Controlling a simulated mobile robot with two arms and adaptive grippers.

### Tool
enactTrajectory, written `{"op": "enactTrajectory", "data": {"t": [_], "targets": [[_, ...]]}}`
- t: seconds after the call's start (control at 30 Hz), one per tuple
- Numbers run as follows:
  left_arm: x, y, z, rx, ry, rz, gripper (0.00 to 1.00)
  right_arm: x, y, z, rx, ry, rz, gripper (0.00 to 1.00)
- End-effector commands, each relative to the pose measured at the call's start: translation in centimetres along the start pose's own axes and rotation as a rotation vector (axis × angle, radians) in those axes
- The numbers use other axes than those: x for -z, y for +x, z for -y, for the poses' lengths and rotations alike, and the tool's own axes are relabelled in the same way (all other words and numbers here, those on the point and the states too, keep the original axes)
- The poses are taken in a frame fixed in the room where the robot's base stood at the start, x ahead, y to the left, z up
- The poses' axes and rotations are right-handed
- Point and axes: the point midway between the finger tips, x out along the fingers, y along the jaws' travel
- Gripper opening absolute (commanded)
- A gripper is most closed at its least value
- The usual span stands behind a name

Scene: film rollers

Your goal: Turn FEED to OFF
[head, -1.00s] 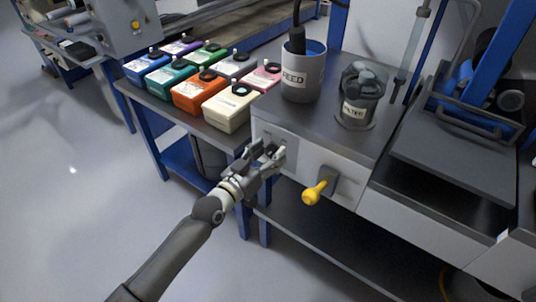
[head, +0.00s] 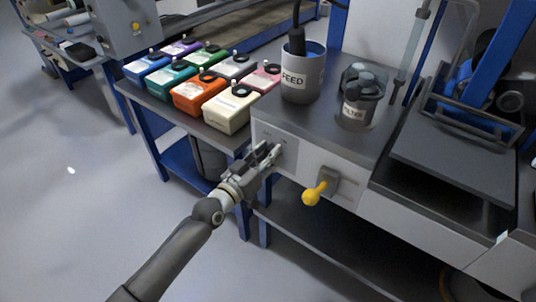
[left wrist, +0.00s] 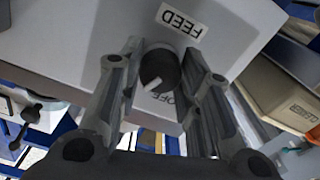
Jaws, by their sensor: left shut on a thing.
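The FEED knob (left wrist: 160,68) is a dark round dial on the pale front panel (left wrist: 70,40). It sits between the two fingers of my left gripper (left wrist: 162,75), which is shut on it. The white mark on the knob points to the lower left in the left wrist view, near the partly covered OFF label (left wrist: 160,97). The FEED label (left wrist: 180,23) appears upside down there. In the head view my left gripper (head: 275,152) is at the left part of the panel, and its fingers hide the knob. My right gripper is out of view.
A yellow-handled lever (head: 314,194) sticks out of the panel to the right. A FEED container (head: 302,80) and a FILTER container (head: 357,105) stand on top. The floor at left is clear.

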Motion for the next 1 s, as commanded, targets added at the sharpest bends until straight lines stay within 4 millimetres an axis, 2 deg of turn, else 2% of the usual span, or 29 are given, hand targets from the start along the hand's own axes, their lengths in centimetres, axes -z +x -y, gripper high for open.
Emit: {"op": "enactTrajectory", "data": {"t": [0.4, 0.7, 1.0], "targets": [[-0.04, -0.01, 0.06, 0.0, -0.362, 0.0, 0.09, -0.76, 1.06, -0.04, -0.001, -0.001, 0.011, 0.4], [-0.14, -0.02, 0.08, 0.0, -0.639, 0.001, 0.09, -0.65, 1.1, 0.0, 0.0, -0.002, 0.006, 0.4], [-0.17, -0.03, 0.17, 0.001, -0.841, 0.002, 0.09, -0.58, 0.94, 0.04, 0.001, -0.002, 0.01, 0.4]]}}
